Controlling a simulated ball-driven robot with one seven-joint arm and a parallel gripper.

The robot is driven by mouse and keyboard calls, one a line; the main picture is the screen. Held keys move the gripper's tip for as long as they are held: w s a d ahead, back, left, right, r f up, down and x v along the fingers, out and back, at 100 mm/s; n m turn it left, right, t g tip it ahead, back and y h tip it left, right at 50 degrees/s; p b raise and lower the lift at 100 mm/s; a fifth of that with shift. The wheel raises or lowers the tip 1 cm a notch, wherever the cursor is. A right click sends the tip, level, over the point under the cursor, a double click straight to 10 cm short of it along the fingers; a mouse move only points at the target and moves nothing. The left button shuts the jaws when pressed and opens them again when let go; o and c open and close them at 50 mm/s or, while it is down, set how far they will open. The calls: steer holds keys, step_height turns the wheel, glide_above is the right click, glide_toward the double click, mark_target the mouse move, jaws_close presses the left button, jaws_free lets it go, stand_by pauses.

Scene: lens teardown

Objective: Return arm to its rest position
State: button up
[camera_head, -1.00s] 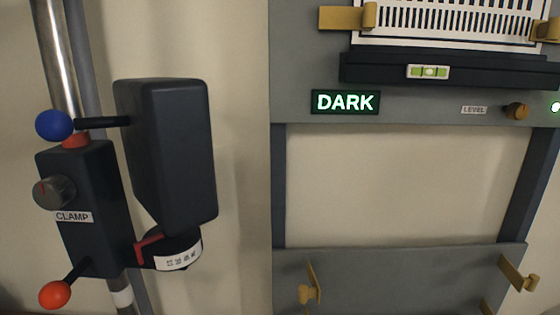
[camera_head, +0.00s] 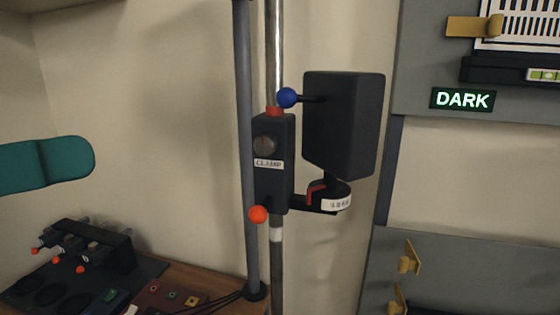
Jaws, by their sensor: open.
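My gripper is outside the head view. A teal rounded part (camera_head: 50,164), which looks like a link of my arm, reaches in from the left edge at mid-height. Its outer end stops in the open, well left of the clamp post, and appears to touch nothing.
A clamp block (camera_head: 273,185) with blue and orange knobs sits on a metal pole (camera_head: 275,55), with a dark box (camera_head: 343,125) beside it. A grey frame (camera_head: 425,60) with a lit DARK sign (camera_head: 462,99) stands right. A wooden bench (camera_head: 190,276) with small devices is lower left.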

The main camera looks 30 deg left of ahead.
steer(key=w+d+f+n+g, duration=0.1)
steer(key=w+d+f+g, duration=0.1)
steer(key=w+d+f, duration=0.6)
steer(key=w+d+f+n+g, duration=0.1)
steer(key=w+d+f, duration=0.3)
steer(key=f, duration=0.5)
steer(key=w+d+f+g, duration=0.2)
steer(key=w+d+f, duration=0.3)
steer(key=w+f, duration=0.35)
steer(key=w+d+f+g, duration=0.2)
steer(key=d+f+g, duration=0.1)
steer(key=d+f, duration=0.9)
steer(key=s+d+f+g+y, duration=0.15)
steer(key=s+d+f, duration=0.25)
steer(key=d+f, duration=0.4)
steer(key=s+d+f+g, duration=0.3)
steer(key=s+d+f, duration=0.15)
steer(key=d, duration=0.45)
steer(key=s+d+f+g+y, duration=0.1)
steer(key=s+d+f, duration=0.3)
steer(key=s, duration=0.5)
steer(key=s+d+f+g+y, duration=0.2)
steer(key=s+f, duration=0.3)
steer(key=s, duration=0.4)
steer(key=shift+s+d+f+m+y, duration=0.15)
steer(key=shift+s+d+m+y, duration=0.2)
steer(key=shift+d+y, duration=0.4)
steer(key=shift+w+d, duration=0.1)
